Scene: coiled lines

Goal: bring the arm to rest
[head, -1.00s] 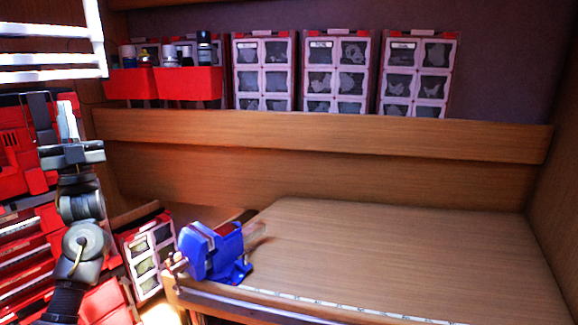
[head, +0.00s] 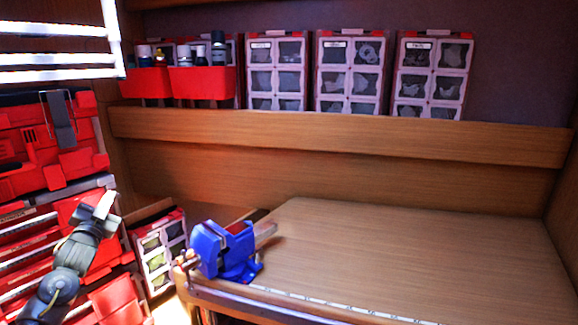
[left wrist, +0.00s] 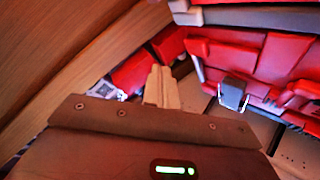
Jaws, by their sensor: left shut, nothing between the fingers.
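My left arm comes in at the lower left of the head view, and its gripper (head: 105,204) points up and to the right, in front of the red tool cases. Its fingers are together with nothing between them. In the left wrist view the closed pale fingers (left wrist: 161,86) stand beyond the dark gripper body, with no object touching them. My right gripper is not in the head view.
A blue vise (head: 226,250) sits at the left corner of the wooden workbench (head: 400,255), whose top is otherwise clear. Red cases (head: 45,150) fill the left side. A shelf (head: 330,132) holds red bins (head: 200,80) and compartment boxes (head: 347,75).

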